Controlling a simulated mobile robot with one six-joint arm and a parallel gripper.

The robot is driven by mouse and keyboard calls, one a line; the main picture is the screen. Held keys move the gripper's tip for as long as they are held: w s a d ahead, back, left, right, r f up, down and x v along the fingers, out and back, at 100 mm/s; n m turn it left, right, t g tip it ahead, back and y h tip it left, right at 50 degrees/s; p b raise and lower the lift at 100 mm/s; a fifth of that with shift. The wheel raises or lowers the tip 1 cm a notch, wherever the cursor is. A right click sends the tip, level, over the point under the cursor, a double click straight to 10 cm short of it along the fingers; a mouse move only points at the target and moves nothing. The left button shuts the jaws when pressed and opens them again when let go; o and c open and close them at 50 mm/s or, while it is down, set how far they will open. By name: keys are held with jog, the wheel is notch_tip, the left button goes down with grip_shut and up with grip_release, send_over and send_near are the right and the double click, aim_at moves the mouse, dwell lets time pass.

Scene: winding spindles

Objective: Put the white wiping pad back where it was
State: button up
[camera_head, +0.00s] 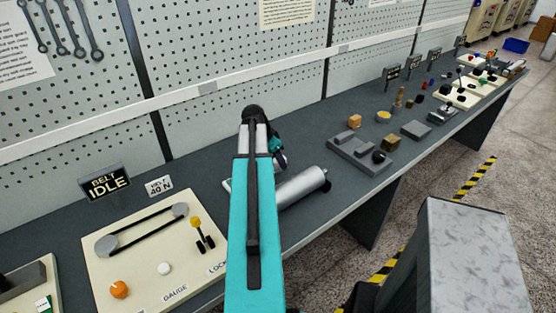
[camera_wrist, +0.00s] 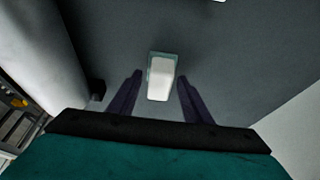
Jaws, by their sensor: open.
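The white wiping pad (camera_wrist: 160,82) shows in the wrist view, a small pale block with a grey-green edge at its far end. It lies between the two dark fingers of my gripper (camera_wrist: 159,76), which stand apart on its left and right. Gaps show between the pad and both fingers. Whether the pad rests on the bench or is a little below the fingertips is hard to tell. In the head view my gripper (camera_head: 279,158) is mostly hidden behind my teal arm, beside a grey cylinder (camera_head: 302,187). I cannot make out the pad there.
The cylinder also fills the left of the wrist view (camera_wrist: 35,45). A cream belt panel (camera_head: 150,270) with knobs and an "IDLE" sign (camera_head: 105,182) is at left. A grey block fixture (camera_head: 360,152) stands farther right on the dark bench. A pegboard wall (camera_head: 200,110) runs behind.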

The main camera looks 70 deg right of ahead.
jog(key=b+v, duration=0.2)
jog(key=v, duration=0.9)
jog(key=shift+a+r, duration=0.2)
jog(key=shift+r, duration=0.15)
jog(key=shift+w, duration=0.1)
dwell(0.5)
